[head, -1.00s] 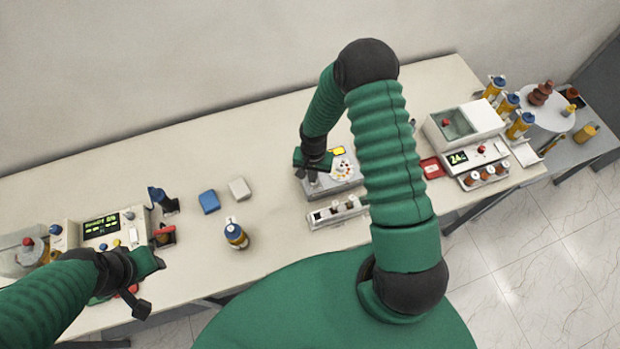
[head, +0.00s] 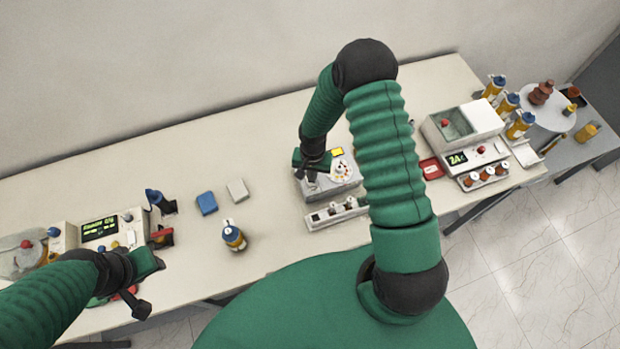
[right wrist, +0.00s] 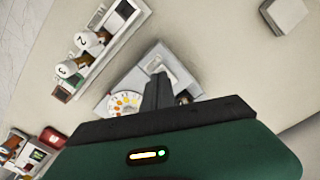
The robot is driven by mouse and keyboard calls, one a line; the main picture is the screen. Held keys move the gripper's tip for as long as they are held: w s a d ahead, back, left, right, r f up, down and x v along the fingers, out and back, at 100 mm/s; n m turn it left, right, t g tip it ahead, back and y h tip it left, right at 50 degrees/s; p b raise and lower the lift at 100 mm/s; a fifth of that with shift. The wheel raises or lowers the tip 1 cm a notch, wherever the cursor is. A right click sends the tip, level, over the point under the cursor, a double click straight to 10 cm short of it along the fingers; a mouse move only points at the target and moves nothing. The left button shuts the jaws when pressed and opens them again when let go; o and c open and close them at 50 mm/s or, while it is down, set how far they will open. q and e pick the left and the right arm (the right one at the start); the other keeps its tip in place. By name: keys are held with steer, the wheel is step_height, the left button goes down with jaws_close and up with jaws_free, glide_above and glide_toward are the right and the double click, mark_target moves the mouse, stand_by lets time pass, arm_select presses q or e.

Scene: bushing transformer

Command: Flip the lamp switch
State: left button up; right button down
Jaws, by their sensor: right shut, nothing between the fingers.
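A grey box (head: 342,183) with a yellow display and a white dial with coloured dots stands on the table near the middle. My right gripper (head: 311,178) is over its left part, fingers shut and empty. In the right wrist view the shut fingertips (right wrist: 160,82) point down at the grey box (right wrist: 112,92), beside its dial and close to a pale rectangular part (right wrist: 160,60). Whether they touch is unclear. The fingers hide part of the box top, and I cannot make out the lamp switch. My left gripper (head: 150,285) hangs at the table's left front; its jaws are unclear.
A rack (head: 336,212) stands in front of the grey box. A device with a green display (head: 100,228) is at far left, another device (head: 465,150) at right.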

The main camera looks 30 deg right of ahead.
steer(key=shift+d, duration=0.25)
steer(key=shift+a, duration=0.65)
steer(key=shift+d+f+b, duration=0.4)
steer(key=shift+d+f, duration=0.1)
steer(key=shift+d, duration=0.05)
arm_select(q)
steer(key=shift+d+f, duration=0.3)
steer(key=shift+f, duration=0.05)
steer(key=shift+f, duration=0.1)
arm_select(e)
steer(key=shift+a+f, duration=0.1)
